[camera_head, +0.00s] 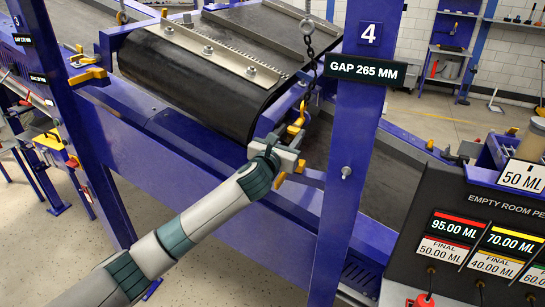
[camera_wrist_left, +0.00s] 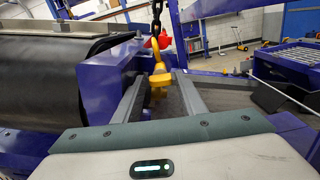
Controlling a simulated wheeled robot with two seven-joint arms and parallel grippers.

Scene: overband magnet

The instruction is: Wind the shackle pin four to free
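A yellow shackle (camera_head: 296,127) hangs at the lower end of a dark chain (camera_head: 309,50), beside the right end of the black belt unit. In the left wrist view the shackle (camera_wrist_left: 158,50) shows below the chain, with a yellow pin-like piece (camera_wrist_left: 158,80) at its lower part. My left gripper (camera_head: 290,160) reaches up from the lower left to just below the shackle. In the left wrist view its two fingers (camera_wrist_left: 160,92) stand apart, one on each side of the yellow piece, with gaps visible. The piece's lower end is partly hidden. My right gripper is not in view.
A blue post (camera_head: 345,190) with a "GAP 265 MM" sign (camera_head: 367,70) stands close right of my left gripper. The black belt unit (camera_head: 195,85) and blue frame lie left. A dark display panel (camera_head: 470,245) stands lower right. A red object (camera_wrist_left: 164,40) shows behind the chain.

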